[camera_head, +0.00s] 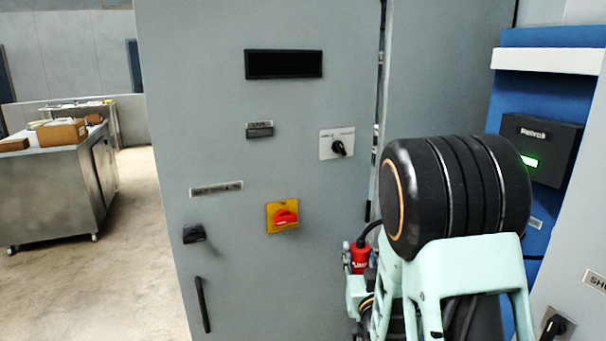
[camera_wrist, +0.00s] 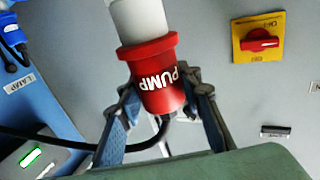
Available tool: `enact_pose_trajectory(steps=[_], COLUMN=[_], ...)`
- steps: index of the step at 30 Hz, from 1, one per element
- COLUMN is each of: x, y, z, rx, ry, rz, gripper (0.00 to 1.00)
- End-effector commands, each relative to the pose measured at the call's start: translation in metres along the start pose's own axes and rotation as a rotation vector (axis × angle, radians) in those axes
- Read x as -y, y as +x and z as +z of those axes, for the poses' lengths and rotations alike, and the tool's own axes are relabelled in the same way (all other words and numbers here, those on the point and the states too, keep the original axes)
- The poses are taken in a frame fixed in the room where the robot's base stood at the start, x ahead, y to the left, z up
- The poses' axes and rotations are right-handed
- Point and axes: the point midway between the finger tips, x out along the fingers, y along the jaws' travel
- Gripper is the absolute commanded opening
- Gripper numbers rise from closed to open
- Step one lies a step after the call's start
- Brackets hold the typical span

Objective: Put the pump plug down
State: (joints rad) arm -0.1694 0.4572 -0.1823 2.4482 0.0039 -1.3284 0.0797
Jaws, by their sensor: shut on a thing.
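The pump plug (camera_wrist: 155,80) is red with white "PUMP" lettering and a pale grey end. In the wrist view it sits between the two fingers of my gripper (camera_wrist: 160,100), which is shut on it. A black cable runs from the plug across the lower left. In the head view the red plug (camera_head: 361,257) shows small beside my arm, in front of the grey cabinet. My arm hides most of the gripper there. I cannot tell whether the plug touches anything besides the fingers.
The grey cabinet (camera_head: 240,110) carries a red rotary switch on a yellow plate (camera_head: 284,216), a black selector (camera_head: 338,147) and a black handle (camera_head: 202,304). A blue panel with a black box (camera_head: 541,148) stands at right. A metal bench (camera_head: 55,195) with boxes stands far left, with free floor before it.

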Motion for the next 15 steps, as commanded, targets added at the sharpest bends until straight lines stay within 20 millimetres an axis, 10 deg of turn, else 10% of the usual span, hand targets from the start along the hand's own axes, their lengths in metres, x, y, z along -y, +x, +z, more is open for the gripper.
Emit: enact_pose_trajectory(steps=[15], x=[0.000], y=[0.000], z=[-0.085], rx=[-0.001], ry=[0.000], rz=[0.002], gripper=[0.00])
